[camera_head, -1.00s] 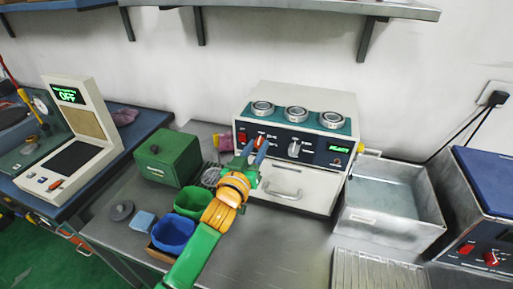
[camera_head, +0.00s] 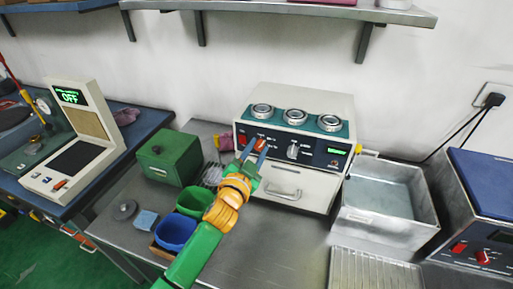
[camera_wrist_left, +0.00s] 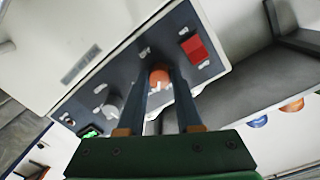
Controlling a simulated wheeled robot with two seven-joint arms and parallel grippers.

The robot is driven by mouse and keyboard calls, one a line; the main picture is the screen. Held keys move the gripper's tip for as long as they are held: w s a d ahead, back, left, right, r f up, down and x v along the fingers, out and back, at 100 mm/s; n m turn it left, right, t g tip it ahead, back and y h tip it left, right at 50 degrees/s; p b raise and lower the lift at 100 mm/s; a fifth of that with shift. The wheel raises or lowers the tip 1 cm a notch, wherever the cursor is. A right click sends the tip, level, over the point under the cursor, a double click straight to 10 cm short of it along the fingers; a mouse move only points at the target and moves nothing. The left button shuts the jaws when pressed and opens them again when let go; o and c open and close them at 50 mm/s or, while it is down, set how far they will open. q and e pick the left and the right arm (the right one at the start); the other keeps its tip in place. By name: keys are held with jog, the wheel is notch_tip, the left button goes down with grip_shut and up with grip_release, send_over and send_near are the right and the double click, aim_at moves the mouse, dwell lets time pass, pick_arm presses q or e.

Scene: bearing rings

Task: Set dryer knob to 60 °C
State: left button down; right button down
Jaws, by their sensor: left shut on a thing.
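The dryer is a white box (camera_head: 262,101) with a dark front panel. Its orange-red knob (camera_wrist_left: 158,77) shows between the two fingers in the left wrist view. My left gripper (camera_head: 256,147) reaches the panel from the front and is shut on this knob. In the head view the fingers mostly hide the knob. The knob's pointer and scale marks cannot be read. A red switch (camera_head: 242,139) sits left of the knob, and a grey knob (camera_head: 293,150) sits right of it. A green-lit display (camera_head: 336,151) is at the panel's right, its text too small to read. My right gripper is not in view.
Several metal rings stand on the dryer's teal top (camera_head: 279,123). A green box (camera_head: 167,158) and green and blue bins (camera_head: 174,231) are left of my arm. A metal basin (camera_head: 392,217) is right of the dryer. A shelf (camera_head: 300,8) hangs above.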

pick_arm(q)
jog(key=shift+m, duration=1.5)
jog(key=shift+r, duration=0.1)
jog(key=c, duration=0.7)
grip_release()
jog(key=shift+o, duration=0.6)
jog(key=shift+w, duration=0.15)
jog(key=v, duration=0.7)
